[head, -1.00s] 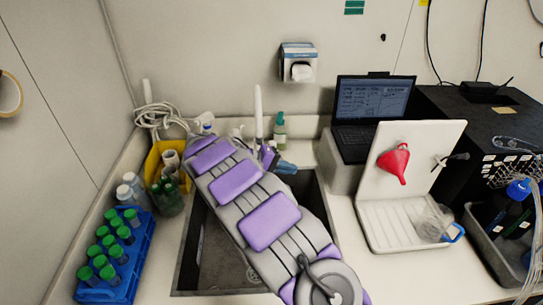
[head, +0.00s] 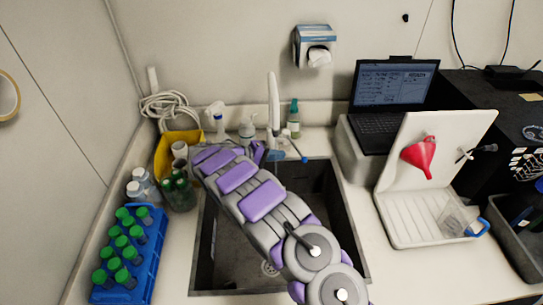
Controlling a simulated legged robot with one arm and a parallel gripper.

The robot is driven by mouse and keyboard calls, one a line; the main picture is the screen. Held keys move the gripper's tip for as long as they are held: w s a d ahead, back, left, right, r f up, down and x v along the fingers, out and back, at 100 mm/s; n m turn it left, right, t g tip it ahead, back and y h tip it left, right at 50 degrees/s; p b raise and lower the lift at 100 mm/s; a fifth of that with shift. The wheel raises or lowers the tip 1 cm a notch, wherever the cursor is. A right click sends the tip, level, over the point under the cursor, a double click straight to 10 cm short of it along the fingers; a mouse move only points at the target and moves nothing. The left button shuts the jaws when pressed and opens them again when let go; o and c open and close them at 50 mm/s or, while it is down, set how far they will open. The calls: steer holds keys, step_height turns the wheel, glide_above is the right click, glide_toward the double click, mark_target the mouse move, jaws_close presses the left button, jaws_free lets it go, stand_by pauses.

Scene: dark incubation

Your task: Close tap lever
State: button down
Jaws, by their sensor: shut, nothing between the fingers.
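The white tap (head: 273,105) stands upright at the back edge of the sink. A thin lever with a blue tip (head: 304,159) shows at its lower right, angled down over the sink's back rim; a blue piece lies just left of it. My arm reaches from the lower right across the sink to the back left. My gripper (head: 258,152), purple, is partly hidden behind the arm, just left of the tap's base. It looks shut and empty. I cannot tell whether it touches the tap.
The sink (head: 330,215) lies under my arm. Left are a blue rack (head: 150,262) of green-capped tubes, bottles and a yellow bin (head: 165,150). Right are a laptop (head: 395,90) and a white drying rack (head: 395,205) with a red funnel (head: 420,156).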

mark_target(300, 154)
steer(key=b+x, duration=0.1)
steer(key=x, duration=0.7)
steer(key=shift+w, duration=0.1)
steer(key=d+n+t+y+b, duration=0.1)
steer(key=d+n+t+b, duration=0.1)
steer(key=b, duration=0.2)
steer(key=shift+w+t, duration=0.1)
steer(key=shift+t, duration=0.2)
steer(key=shift+w+a+f+n, duration=0.2)
steer(key=shift+a+n, duration=0.1)
steer(key=shift+a, duration=0.35)
steer(key=shift+s+d+r, duration=0.15)
steer(key=shift+d, duration=0.3)
steer(key=p+v, duration=0.1)
steer(key=v, duration=1.3)
steer(key=shift+a+p, duration=0.15)
steer(key=shift+p, duration=0.15)
